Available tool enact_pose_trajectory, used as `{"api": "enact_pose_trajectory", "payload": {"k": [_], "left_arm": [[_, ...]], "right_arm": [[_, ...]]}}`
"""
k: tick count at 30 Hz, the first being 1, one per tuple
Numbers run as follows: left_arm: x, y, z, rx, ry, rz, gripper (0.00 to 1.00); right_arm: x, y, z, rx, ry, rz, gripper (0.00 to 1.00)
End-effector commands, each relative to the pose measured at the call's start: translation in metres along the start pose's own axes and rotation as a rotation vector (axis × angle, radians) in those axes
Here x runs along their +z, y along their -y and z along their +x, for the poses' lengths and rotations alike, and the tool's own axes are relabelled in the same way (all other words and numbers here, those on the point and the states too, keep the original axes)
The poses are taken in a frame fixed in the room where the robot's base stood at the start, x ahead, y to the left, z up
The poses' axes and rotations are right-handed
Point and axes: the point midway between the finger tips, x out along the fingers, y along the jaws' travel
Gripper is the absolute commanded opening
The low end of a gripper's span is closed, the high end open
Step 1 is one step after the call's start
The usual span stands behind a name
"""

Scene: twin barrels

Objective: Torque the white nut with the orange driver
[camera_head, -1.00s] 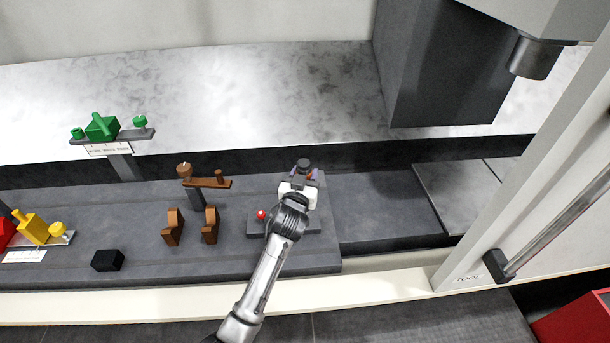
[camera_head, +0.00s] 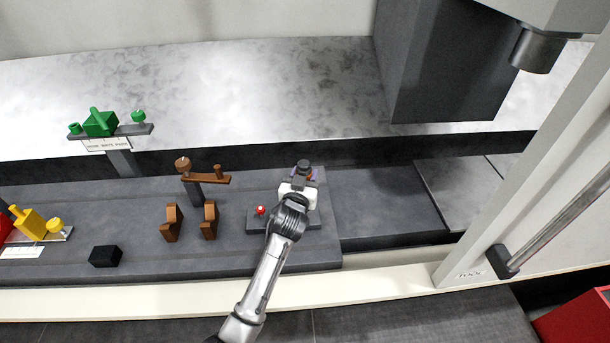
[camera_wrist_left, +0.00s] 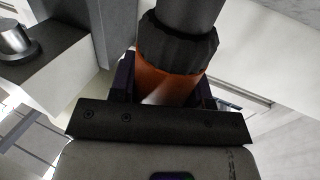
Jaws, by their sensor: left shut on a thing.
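My left gripper (camera_head: 305,175) is shut on the orange driver, above the right end of the dark grey bench. In the left wrist view, the driver's orange body (camera_wrist_left: 165,85) sits between the two dark fingers, with a black ribbed collar (camera_wrist_left: 178,45) and a grey cylinder beyond it. In the head view, the gripper hides most of the driver, and its dark end (camera_head: 303,163) shows past the fingers. I cannot make out the white nut in either view. My right gripper is not in view.
A small red knob (camera_head: 261,210) stands on a grey block left of my gripper. Brown blocks (camera_head: 209,220), a brown stand (camera_head: 205,180), a black block (camera_head: 105,257), yellow parts (camera_head: 30,224) and a green assembly (camera_head: 101,123) lie further left. A dark machine head (camera_head: 455,70) hangs at upper right.

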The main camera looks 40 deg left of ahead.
Motion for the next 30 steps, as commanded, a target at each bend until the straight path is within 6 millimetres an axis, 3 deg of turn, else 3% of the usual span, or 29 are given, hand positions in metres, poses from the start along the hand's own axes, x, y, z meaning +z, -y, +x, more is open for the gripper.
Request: {"api": "enact_pose_trajectory", "payload": {"k": [30], "left_arm": [[0.0091, -0.0005, -0.0002, 0.001, 0.002, 0.000, 0.00]], "right_arm": [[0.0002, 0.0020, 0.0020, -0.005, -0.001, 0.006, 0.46]]}}
